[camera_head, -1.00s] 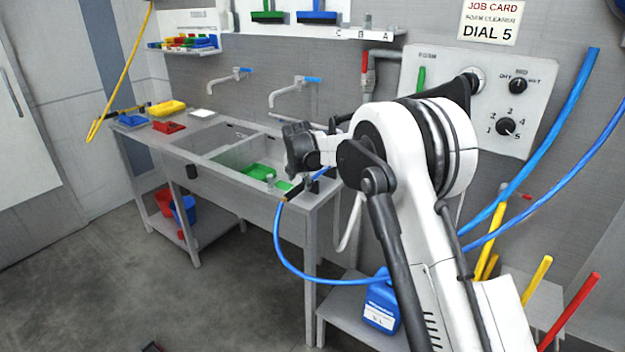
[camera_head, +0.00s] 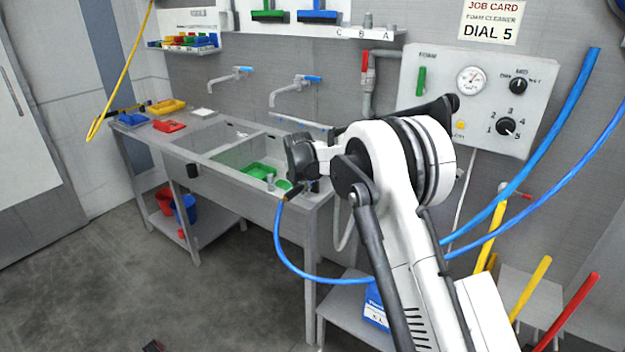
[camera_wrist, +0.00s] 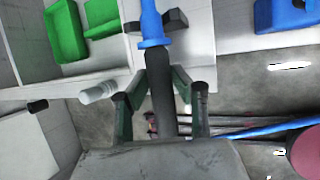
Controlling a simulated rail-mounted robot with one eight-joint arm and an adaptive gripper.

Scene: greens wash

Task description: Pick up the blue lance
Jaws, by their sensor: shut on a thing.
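The blue lance (camera_wrist: 152,28) runs up the middle of the wrist view, with a blue front part and a dark handle. It passes by a dark holder (camera_wrist: 176,19) at the sink's edge; I cannot tell whether it still rests in it. My gripper (camera_wrist: 161,96) is shut on the dark handle, one finger on each side. In the head view the handle (camera_head: 294,190) shows at the sink's front right corner, with the blue hose (camera_head: 283,250) hanging from it. My wrist hides the lance's front and the fingers there.
The steel sink (camera_head: 240,190) holds green trays (camera_head: 258,171). A grey fitting (camera_wrist: 97,93) stands left of my gripper in the wrist view. A low shelf with a blue canister (camera_head: 375,306) is below right. The wall panel (camera_head: 435,75) is behind my arm.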

